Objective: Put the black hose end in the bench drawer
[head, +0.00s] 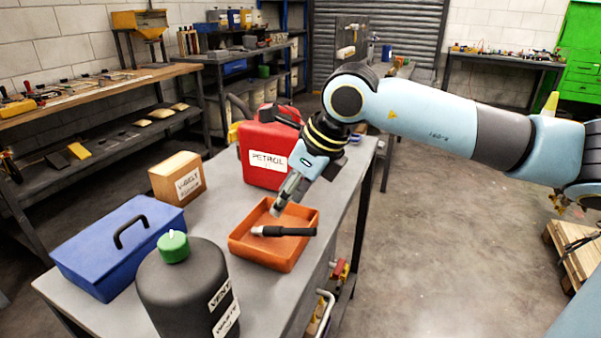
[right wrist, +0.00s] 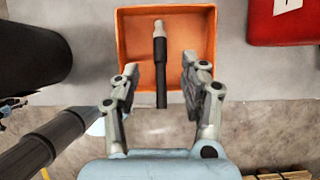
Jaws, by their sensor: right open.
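The black hose end (head: 290,231), with a pale metal tip, lies across the orange tray (head: 238,250) on the grey bench (head: 222,186). In the right wrist view the hose end (right wrist: 161,75) points away from me, and its black part reaches over the tray's near rim. My right gripper (head: 278,208) is above the tray, near the metal tip in the head view. In the right wrist view it is open and empty, with a finger either side of the hose line. My left gripper is out of view. I cannot make out the bench drawer clearly.
A red petrol can (head: 265,150) stands behind the tray. A dark bottle with a green cap (head: 180,280), a blue toolbox (head: 115,245) and a cardboard box (head: 177,178) stand to the left. A pale bent bar (head: 325,312) shows at the bench's right side. The floor to the right is mostly clear.

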